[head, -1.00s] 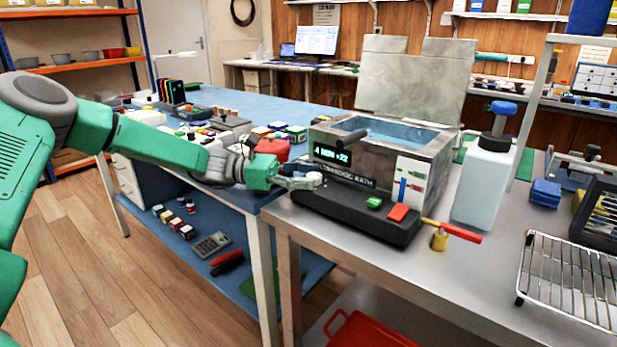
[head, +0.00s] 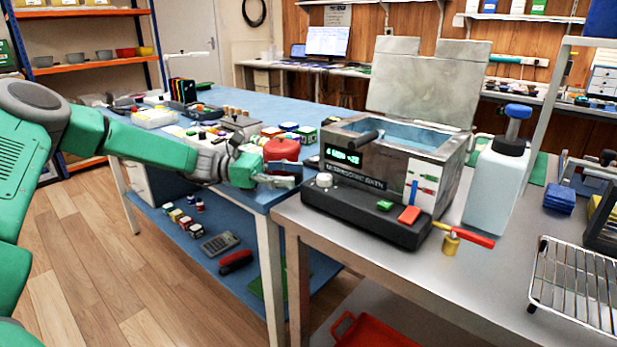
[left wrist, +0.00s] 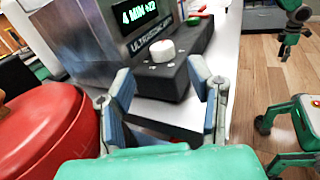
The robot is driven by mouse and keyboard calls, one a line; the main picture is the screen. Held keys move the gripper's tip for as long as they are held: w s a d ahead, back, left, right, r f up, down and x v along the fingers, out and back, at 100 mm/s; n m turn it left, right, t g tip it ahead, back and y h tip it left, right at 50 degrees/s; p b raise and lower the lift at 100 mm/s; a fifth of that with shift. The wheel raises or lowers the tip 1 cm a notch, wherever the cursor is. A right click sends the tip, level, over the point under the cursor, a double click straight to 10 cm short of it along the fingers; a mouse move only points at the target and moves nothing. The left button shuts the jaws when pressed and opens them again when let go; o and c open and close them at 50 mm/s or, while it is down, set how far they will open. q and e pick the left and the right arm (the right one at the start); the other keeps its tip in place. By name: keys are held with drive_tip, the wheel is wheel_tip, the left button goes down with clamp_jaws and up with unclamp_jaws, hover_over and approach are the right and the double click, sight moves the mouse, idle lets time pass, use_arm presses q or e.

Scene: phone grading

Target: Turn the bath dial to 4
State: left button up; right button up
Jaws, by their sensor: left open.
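The bath dial is a white round knob (head: 324,180) on the dark front ledge of the grey ultrasonic bath (head: 395,168). It also shows in the left wrist view (left wrist: 162,50), where the bath's green display (left wrist: 138,13) reads "4 MIN". My left gripper (head: 287,176) is open and empty, just left of the knob. In the left wrist view its two fingers (left wrist: 161,80) stand apart, with the knob ahead beyond their tips and not touched. My right gripper appears small at the upper right of the left wrist view (left wrist: 286,48); its jaws are too small to read.
A red round pot (head: 282,150) stands close behind my left gripper, and large at left in the wrist view. Green and red buttons (head: 409,215) sit on the ledge. A brass part with a red handle (head: 455,240) and a white bottle (head: 497,180) are to the right.

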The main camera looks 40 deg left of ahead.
use_arm(q)
drive_tip(key=shift+v, duration=1.05)
